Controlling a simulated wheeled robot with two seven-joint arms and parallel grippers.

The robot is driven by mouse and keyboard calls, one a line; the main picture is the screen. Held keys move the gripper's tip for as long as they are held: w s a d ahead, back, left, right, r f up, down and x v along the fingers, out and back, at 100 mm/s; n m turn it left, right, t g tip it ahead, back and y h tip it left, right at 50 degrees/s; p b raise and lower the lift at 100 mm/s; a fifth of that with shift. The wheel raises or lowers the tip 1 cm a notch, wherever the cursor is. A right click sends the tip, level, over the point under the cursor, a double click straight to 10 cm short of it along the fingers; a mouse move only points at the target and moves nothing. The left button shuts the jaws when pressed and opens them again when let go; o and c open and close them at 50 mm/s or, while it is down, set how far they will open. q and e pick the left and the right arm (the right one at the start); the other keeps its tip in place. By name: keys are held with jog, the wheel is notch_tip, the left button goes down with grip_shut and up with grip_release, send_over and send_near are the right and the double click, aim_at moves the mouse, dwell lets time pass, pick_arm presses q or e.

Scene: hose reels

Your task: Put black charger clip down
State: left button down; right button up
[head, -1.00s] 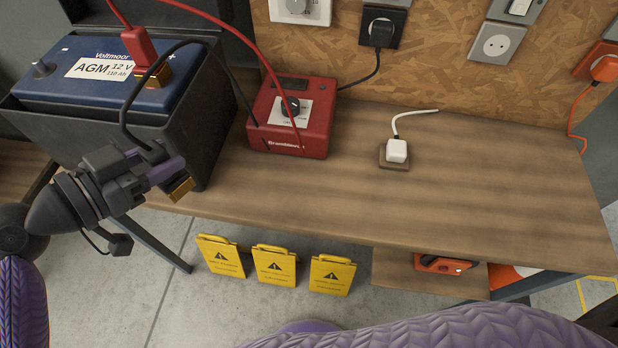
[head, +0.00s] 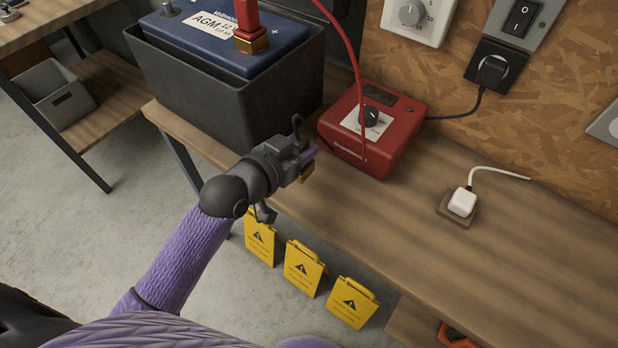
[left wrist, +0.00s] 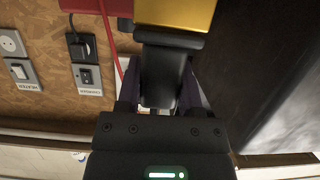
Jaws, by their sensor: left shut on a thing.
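My left gripper (head: 302,158) is shut on the black charger clip (head: 298,124), which is mostly hidden by the gripper in the head view. The clip's brass jaw shows just below the fingers. In the left wrist view the black clip (left wrist: 163,72) sits between the two purple fingers, with its brass jaw (left wrist: 176,13) at the top. The gripper is by the bench's front edge, in front of the black battery box (head: 215,100) and left of the red charger (head: 372,128). My right gripper is not in view.
The blue battery (head: 215,35) carries a red clip (head: 248,22) with a red cable. Yellow warning signs (head: 303,268) are below the front edge.

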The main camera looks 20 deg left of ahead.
pick_arm(q)
notch_tip(320, 180, down, 5)
jog(key=shift+r+b, duration=0.1)
jog(key=shift+b, duration=0.9)
jog(key=shift+r, duration=0.15)
jog(key=shift+c, duration=1.2)
grip_release()
